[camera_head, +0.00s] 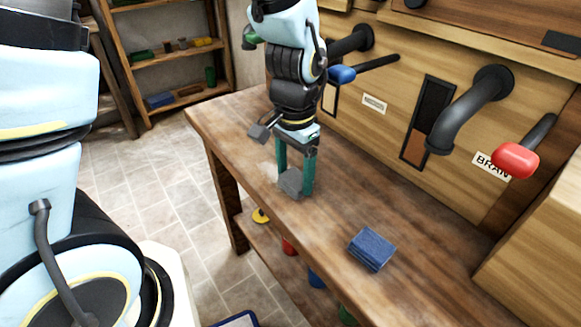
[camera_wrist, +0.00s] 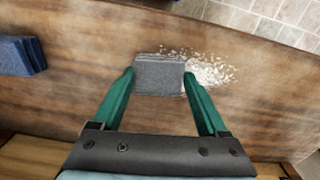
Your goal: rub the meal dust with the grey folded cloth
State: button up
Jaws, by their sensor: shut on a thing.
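The grey folded cloth (camera_head: 291,183) is between the green fingers of my gripper (camera_head: 297,178), low at the bench top. In the wrist view the cloth (camera_wrist: 160,75) spans the gap between the fingertips (camera_wrist: 159,78), and my gripper is shut on it. The meal dust (camera_wrist: 207,70) is a pale, crumbly patch on the wood, just right of the cloth and partly behind the right fingertip. In the head view the dust (camera_head: 268,170) is a faint pale patch beside the cloth. I cannot tell whether the cloth touches the wood.
A blue folded cloth (camera_head: 371,249) lies on the wooden bench (camera_head: 335,215), apart from my gripper. Pipes and handles, one with a red knob (camera_head: 515,161) and one with a blue knob (camera_head: 341,74), stick out from the panel behind. The bench between is clear.

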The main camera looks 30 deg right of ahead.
jog(key=shift+s+d+f, duration=0.1)
jog(key=shift+s+d, duration=0.05)
jog(key=shift+s, duration=0.6)
jog(key=shift+s+d, duration=0.1)
jog(key=shift+s, duration=0.65)
jog(key=shift+s+p, duration=0.1)
jog(key=shift+p, duration=0.25)
